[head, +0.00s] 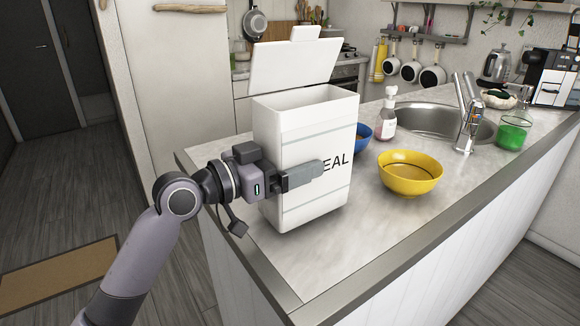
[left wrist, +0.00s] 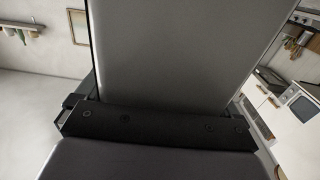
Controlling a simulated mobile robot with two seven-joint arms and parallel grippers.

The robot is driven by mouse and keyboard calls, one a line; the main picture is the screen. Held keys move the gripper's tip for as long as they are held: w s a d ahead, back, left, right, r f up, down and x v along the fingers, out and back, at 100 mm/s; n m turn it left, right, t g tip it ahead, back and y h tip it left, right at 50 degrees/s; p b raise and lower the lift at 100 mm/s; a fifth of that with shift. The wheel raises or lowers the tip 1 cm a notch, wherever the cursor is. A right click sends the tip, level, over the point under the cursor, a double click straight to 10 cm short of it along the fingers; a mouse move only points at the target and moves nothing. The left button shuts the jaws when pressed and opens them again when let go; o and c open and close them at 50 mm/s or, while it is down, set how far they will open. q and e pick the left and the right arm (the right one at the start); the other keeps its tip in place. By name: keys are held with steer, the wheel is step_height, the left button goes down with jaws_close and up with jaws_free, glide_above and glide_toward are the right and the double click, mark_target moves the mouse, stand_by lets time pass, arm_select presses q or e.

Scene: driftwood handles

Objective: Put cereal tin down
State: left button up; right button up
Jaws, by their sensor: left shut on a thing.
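The cereal tin (head: 307,200) is a tall white box marked "EAL", with the rest of the word hidden behind a gripper finger. Its lid (head: 290,68) stands open and its open top shows. The tin is upright over the near left end of the countertop (head: 345,245); I cannot tell whether its base touches. My left gripper (head: 296,178) is shut on the tin from the left, one finger across its front face. In the left wrist view the tin (left wrist: 180,50) fills the middle as a grey surface. My right gripper is not in view.
A yellow bowl (head: 410,178) stands right of the tin, with a blue bowl (head: 362,138) partly hidden behind it. A soap bottle (head: 386,118), the sink (head: 430,118) with its tap (head: 466,115) and a green glass (head: 513,132) are farther back. The counter's front strip is clear.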

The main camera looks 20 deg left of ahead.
arm_select(q)
steer(key=shift+f, duration=0.6)
steer(key=shift+f, duration=0.2)
steer(key=o, duration=1)
steer(key=shift+r, duration=0.15)
steer(key=b+v, duration=0.2)
steer(key=v, duration=1)
steer(key=shift+b, duration=0.3)
